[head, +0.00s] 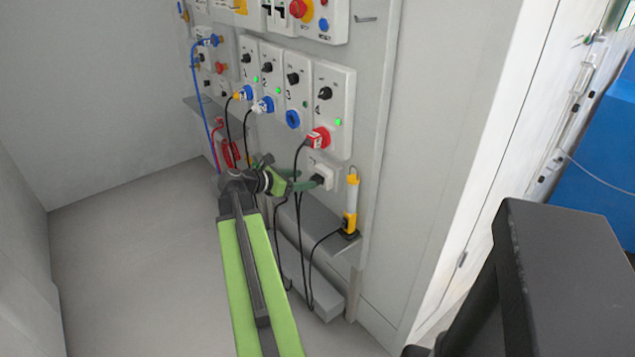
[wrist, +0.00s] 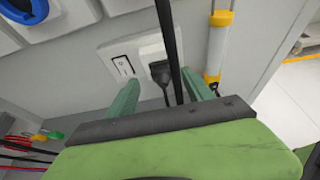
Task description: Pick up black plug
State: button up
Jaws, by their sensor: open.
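The black plug (wrist: 160,72) sits in a white wall socket, with its cable hanging down, in the wrist view. In the head view the black plug (head: 318,180) shows small at the socket below station 4. My gripper (wrist: 165,92) is open, with one green finger on each side of the plug in the picture. The gap between fingers and plug in depth is hard to tell. In the head view my gripper (head: 300,184) is at the socket from the left, and its fingers partly cover the area there.
A black cable (wrist: 167,30) runs down in front of the socket. A white rocker switch (wrist: 122,65) is left of it, and a yellow-ended lamp (head: 351,200) stands to the right on a grey shelf (head: 318,228). A red plug (head: 318,138) is above.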

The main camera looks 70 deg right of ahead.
jog(key=b+x, duration=0.1)
jog(key=x, duration=0.3)
jog(key=shift+s+f, duration=0.1)
jog(key=shift+s, duration=0.05)
grip_shut()
